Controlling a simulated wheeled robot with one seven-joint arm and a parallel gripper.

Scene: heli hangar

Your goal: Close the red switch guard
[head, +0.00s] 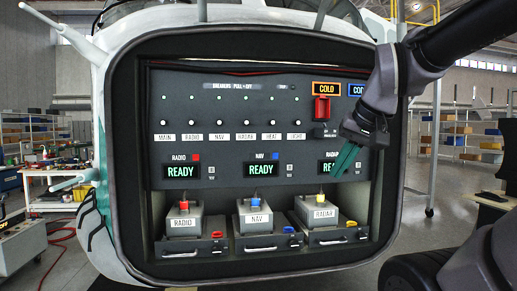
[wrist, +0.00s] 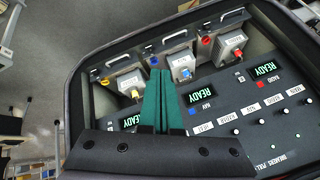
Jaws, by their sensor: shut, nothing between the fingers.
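The red switch guard (head: 322,107) is on the upper right of the dark panel in the head view, just below the COLD display (head: 326,88). From this angle I cannot tell whether it is raised or down. My gripper (head: 345,162) is below and to the right of the guard, apart from it, in front of the right READY display. Its two green fingers are together and empty; they also show in the wrist view (wrist: 163,90), pointing toward the trays. The guard is not visible in the wrist view.
Breaker knobs (head: 205,136) run across the panel left of the guard. Below are boxes labelled RADIO (head: 181,222), NAV (head: 255,217) and RADAR (head: 319,213) on handled trays. A thick frame (head: 126,150) surrounds the recess. Shelves stand behind on both sides.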

